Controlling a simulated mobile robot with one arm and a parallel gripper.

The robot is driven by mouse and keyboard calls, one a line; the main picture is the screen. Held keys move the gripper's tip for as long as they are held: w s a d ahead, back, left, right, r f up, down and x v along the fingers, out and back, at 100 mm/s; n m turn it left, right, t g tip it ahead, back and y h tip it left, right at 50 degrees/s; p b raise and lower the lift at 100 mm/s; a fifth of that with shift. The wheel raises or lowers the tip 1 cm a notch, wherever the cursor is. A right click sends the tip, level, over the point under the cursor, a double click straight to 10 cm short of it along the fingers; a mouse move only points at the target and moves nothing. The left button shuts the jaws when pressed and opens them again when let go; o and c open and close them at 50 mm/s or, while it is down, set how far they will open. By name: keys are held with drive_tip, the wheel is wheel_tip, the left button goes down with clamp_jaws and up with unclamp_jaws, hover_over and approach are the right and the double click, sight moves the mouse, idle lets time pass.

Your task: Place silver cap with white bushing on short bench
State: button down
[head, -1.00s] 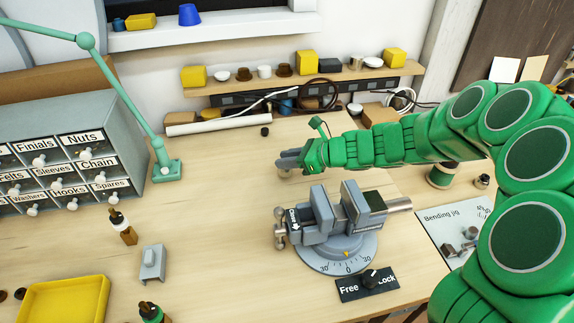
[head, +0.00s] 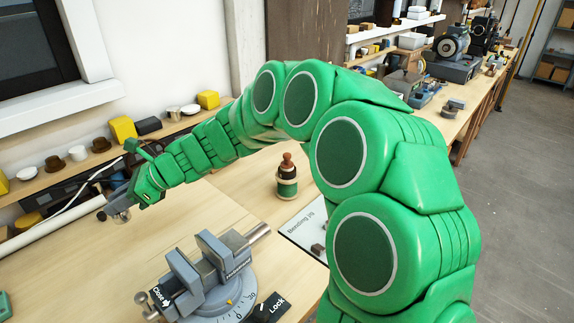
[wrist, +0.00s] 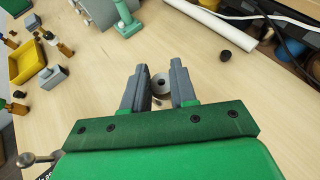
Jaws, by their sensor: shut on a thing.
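My gripper (wrist: 159,76) is shut on a round silver cap (wrist: 161,87), which sits between the two grey fingers in the wrist view. A dark hole shows in the middle of the cap; I cannot make out a white bushing. In the head view my gripper (head: 117,202) is at the left, above the wooden worktop (head: 90,262) and behind the vise, with a bit of silver showing under the fingers. Another bench (head: 470,112) with machines runs along the wall at the back right; I cannot tell whether it is the short bench.
A grey vise (head: 208,280) on a round dial base stands in front of my gripper. A wall shelf (head: 40,178) holds several small parts. Grey floor (head: 510,220) is clear at right.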

drive_tip(key=w+d+r+m+t, duration=0.1)
drive_tip(key=w+d+m+t, duration=0.2)
drive_tip(key=w+d, duration=0.85)
drive_tip(key=w+d+m+t, duration=0.3)
drive_tip(key=w+d, duration=0.5)
drive_tip(key=d, duration=0.7)
drive_tip(key=w+d+m+t+h, duration=0.2)
drive_tip(key=w+d+m+t, duration=0.1)
drive_tip(key=d, duration=1.2)
drive_tip(key=w+d+m+t+h, duration=0.2)
drive_tip(key=d+t, duration=0.1)
drive_tip(key=d, duration=1.2)
drive_tip(key=shift+g, duration=0.3)
drive_tip(key=shift+w+d+f, duration=0.1)
drive_tip(key=shift+w+f, duration=2.25)
drive_tip(key=shift+f, duration=0.4)
drive_tip(key=shift+w+d+f, duration=0.1)
drive_tip(key=shift+w+f, duration=2.3)
drive_tip(key=shift+f, duration=0.35)
drive_tip(key=shift+w+d+f, duration=0.1)
drive_tip(key=shift+w+f, duration=2.25)
drive_tip(key=shift+f, duration=0.4)
drive_tip(key=shift+f+y, duration=0.3)
drive_tip(key=shift+f, duration=0.9)
